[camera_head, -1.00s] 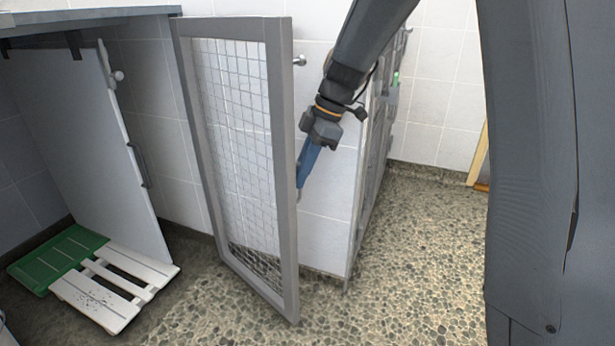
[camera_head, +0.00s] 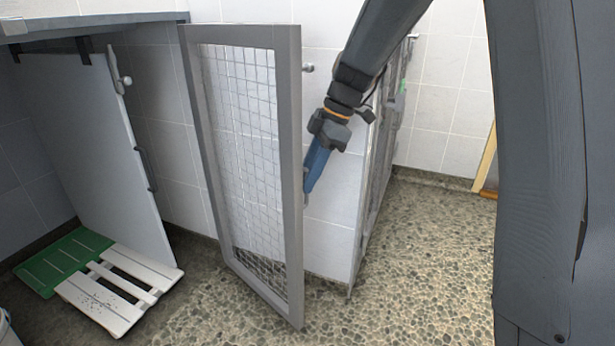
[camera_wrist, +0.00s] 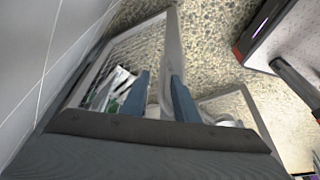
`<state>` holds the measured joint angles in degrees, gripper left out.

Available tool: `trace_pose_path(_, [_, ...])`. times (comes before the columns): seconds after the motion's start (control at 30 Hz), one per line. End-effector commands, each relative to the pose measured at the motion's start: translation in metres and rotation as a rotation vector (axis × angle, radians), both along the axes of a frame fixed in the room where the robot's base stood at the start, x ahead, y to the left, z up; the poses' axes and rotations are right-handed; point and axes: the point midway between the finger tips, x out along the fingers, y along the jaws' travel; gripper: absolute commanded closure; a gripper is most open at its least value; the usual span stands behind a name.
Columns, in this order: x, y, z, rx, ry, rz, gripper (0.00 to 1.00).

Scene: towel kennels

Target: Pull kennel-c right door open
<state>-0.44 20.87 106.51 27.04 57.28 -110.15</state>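A mesh door with a grey frame (camera_head: 291,160), seemingly the kennel's right door, stands swung out in the middle of the head view. No kennel label is readable. My gripper (camera_head: 306,198) is at the door's free right edge, about mid-height, with its blue fingers pointing down. In the wrist view my gripper (camera_wrist: 160,80) has its two blue fingers apart, with a grey upright of the door (camera_wrist: 172,40) running between or just beyond them. I cannot tell whether the fingers touch it.
A grey solid panel with a handle (camera_head: 100,140) hangs at the left. A white slatted board (camera_head: 100,310) and a green one (camera_head: 62,258) lie on the floor there. Another mesh door (camera_head: 372,190) stands behind my arm. The pebbled floor (camera_head: 430,270) at right is clear.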

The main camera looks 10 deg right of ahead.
Motion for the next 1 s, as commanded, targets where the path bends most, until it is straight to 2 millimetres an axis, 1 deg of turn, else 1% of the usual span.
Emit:
trace_pose_path(0.03, [0.0, -0.003, 0.009, 0.0, -0.003, -0.001, 0.73])
trace_pose_path(0.2, [0.001, -0.014, 0.036, 0.001, -0.003, -0.002, 0.73])
trace_pose_path(0.4, [0.001, -0.024, 0.06, 0.001, -0.002, -0.002, 0.73])
trace_pose_path(0.53, [0.002, -0.027, 0.066, 0.0, -0.002, -0.002, 0.73])
trace_pose_path(0.8, [0.002, -0.027, 0.066, 0.001, -0.002, -0.001, 0.73])
trace_pose_path(0.97, [-0.002, -0.029, 0.063, -0.011, 0.008, -0.034, 1.0])
trace_pose_path(1.0, [-0.005, -0.03, 0.061, -0.02, 0.017, -0.063, 1.0])
